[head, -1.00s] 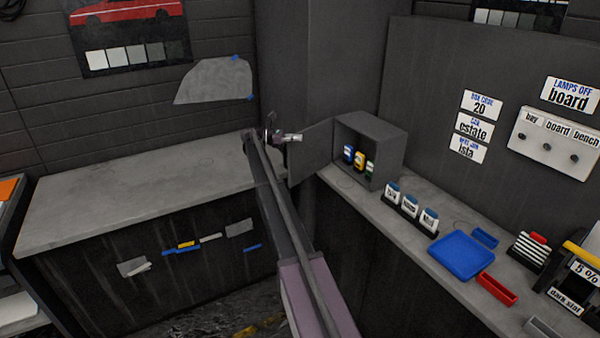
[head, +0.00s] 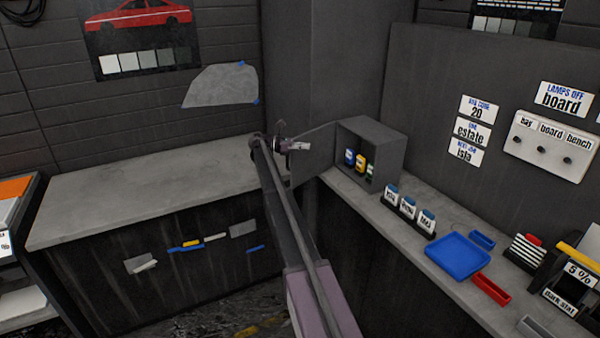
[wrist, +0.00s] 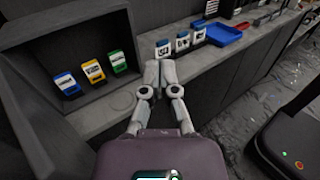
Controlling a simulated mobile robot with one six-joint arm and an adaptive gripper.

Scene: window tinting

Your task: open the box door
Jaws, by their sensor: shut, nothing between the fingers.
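The grey box (head: 392,150) stands on the right counter by the corner. Its door (head: 313,152) is swung wide open to the left. Inside the box are small blue, yellow and green labelled items (head: 360,163). In the wrist view the box's dark interior (wrist: 40,60) fills the upper left, with the items (wrist: 93,72) in a row on its floor. My gripper (wrist: 158,68) is shut and empty, in front of the open box. In the head view my gripper (head: 298,147) shows beside the door; whether it touches the door cannot be told.
Several labelled containers with blue tops (head: 408,206) stand on the right counter. A blue tray (head: 458,254) and a red tray (head: 491,289) lie nearer. The left counter (head: 140,195) has a clear top.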

